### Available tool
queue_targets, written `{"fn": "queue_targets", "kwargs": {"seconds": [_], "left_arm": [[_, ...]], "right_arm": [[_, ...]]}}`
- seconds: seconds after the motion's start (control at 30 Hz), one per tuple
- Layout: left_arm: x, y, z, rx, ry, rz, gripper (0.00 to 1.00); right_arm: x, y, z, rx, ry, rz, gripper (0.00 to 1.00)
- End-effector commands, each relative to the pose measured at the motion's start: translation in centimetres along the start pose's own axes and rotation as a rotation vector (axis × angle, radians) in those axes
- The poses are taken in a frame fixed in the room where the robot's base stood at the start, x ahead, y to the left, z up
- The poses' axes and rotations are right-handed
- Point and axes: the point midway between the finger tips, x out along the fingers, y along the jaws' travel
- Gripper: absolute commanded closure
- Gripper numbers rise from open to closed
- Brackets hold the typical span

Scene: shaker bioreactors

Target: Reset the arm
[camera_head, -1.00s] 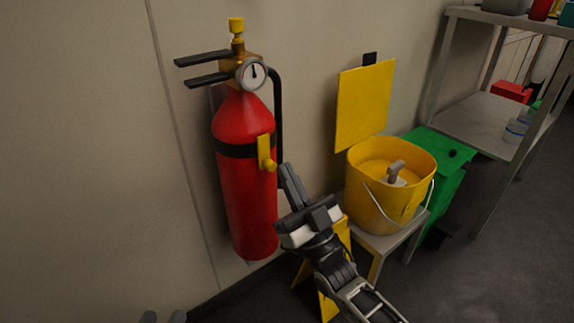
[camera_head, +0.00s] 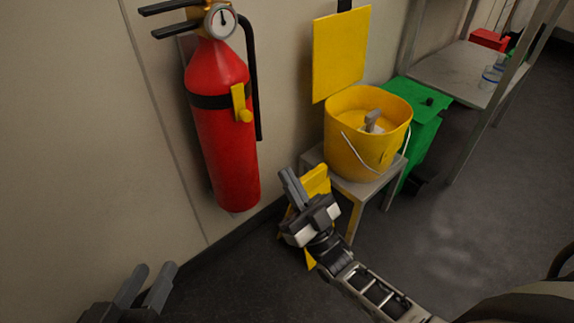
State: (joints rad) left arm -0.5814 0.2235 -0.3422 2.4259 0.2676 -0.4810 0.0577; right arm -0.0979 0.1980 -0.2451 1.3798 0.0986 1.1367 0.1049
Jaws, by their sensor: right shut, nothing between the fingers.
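My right gripper (camera_head: 291,184) is in the middle of the head view, in front of the yellow folding stand and to the lower right of the fire extinguisher. My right arm comes in from the lower right. My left gripper (camera_head: 147,283) shows at the bottom left corner. Its two grey fingers stand apart with an empty gap between them. The rest of my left arm is out of view.
A red fire extinguisher (camera_head: 222,135) is mounted on the wall. A yellow bucket (camera_head: 365,145) stands on a small grey stool (camera_head: 350,190). A yellow folding stand (camera_head: 316,182) is behind my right gripper. A green bin (camera_head: 421,125) and a metal shelf (camera_head: 450,72) are at right. The floor at right is clear.

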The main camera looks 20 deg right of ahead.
Motion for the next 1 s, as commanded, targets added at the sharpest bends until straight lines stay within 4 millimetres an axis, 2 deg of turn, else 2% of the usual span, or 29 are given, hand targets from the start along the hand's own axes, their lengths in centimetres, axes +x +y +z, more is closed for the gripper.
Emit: {"fn": "queue_targets", "kwargs": {"seconds": [0.6, 0.67, 0.73, 0.83, 0.9, 1.0], "left_arm": [[-0.1, 0.3, -0.3, -0.011, 0.008, 0.001, 0.64], [-0.2, 0.4, -0.8, -0.011, 0.007, 0.001, 0.64], [-0.4, 0.7, -1.6, -0.01, 0.006, 0.001, 0.64], [-0.8, 1.2, -3.2, -0.009, 0.005, 0.001, 0.64], [-0.5, 0.8, -1.9, -0.008, 0.004, 0.001, 0.64], [-0.4, 0.7, -1.7, -0.008, 0.004, 0.001, 0.64]], "right_arm": [[0.1, 0.0, -0.1, 0.003, 0.001, 0.002, 1.0], [1.0, 0.1, -0.8, 0.014, -0.003, 0.006, 1.0], [3.0, 0.2, -2.4, 0.04, -0.011, 0.017, 1.0], [7.4, 0.4, -6.2, 0.102, -0.035, 0.036, 1.0], [5.9, -1.2, -4.6, 0.148, -0.187, 0.057, 1.0], [5.2, -3.6, -4.4, 0.208, -0.386, 0.069, 1.0]]}}
